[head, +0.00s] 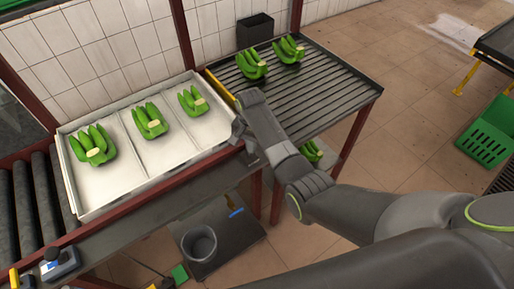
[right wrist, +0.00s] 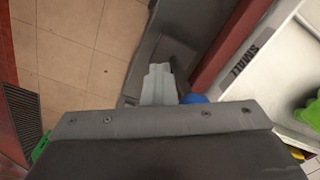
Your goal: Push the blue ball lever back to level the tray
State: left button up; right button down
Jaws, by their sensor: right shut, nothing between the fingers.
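The white tray (head: 108,186) has three sections, each with a green banana bunch: a left bunch (head: 93,145), a middle bunch (head: 150,121) and a right bunch (head: 192,100). The tray's edge shows in the right wrist view (right wrist: 234,97). The blue ball lever (right wrist: 193,98) shows beside my right gripper (right wrist: 160,72) in the right wrist view, partly hidden behind the wrist housing; whether they touch I cannot tell. In the head view my right gripper (head: 238,128) is at the tray's right end, shut and empty, and hides the ball. My left gripper is not in view.
Rollers (head: 22,200) lie at the left. A grey bucket (head: 200,243) stands below. A green crate (head: 488,135) is at far right.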

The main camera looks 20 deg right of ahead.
jog(key=shift+w+a+f+b, duration=0.1)
jog(key=shift+w+a+b, duration=0.15)
jog(key=shift+w+b, duration=0.35)
jog(key=shift+w+a+b, duration=0.2)
jog(key=shift+w+b, duration=0.15)
jog(key=shift+w, duration=0.3)
jog(key=shift+s+r+p, duration=0.1)
jog(key=shift+r+p, duration=0.1)
jog(key=shift+p, duration=0.25)
jog(key=shift+s+d+p, duration=0.2)
jog(key=shift+s+p, duration=0.35)
jog(key=shift+p, duration=0.45)
notch_tip(320, 180, up, 10)
jog(key=p, duration=0.4)
jog(key=shift+p, duration=0.35)
jog(key=shift+d+f, duration=0.1)
jog(key=shift+f, duration=0.1)
